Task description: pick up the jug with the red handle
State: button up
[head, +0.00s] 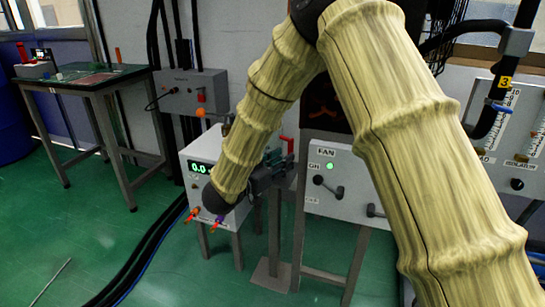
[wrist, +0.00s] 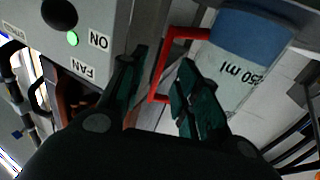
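The jug (wrist: 245,55) shows in the wrist view as a pale body with a blue part and a "250 ml" mark. Its red handle (wrist: 163,66) runs between the two green fingertips of my gripper (wrist: 164,58). The fingers are apart, with a visible gap on the left side of the handle; the right finger is close to it, and I cannot tell whether they touch. In the head view a piece of red (head: 288,143) shows beside my gripper (head: 282,162); the jug body is mostly hidden there by my arm.
The fan panel (head: 328,185) with a green light and knobs stands just right of my gripper, close to the left finger in the wrist view. A white box with a numeric display (head: 200,168) is at the left. A workbench (head: 85,82) stands farther back left.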

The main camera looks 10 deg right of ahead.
jog(key=shift+b+x, duration=0.3)
jog(key=shift+x, duration=1.15)
grip_shut()
jog(key=shift+r, duration=0.1)
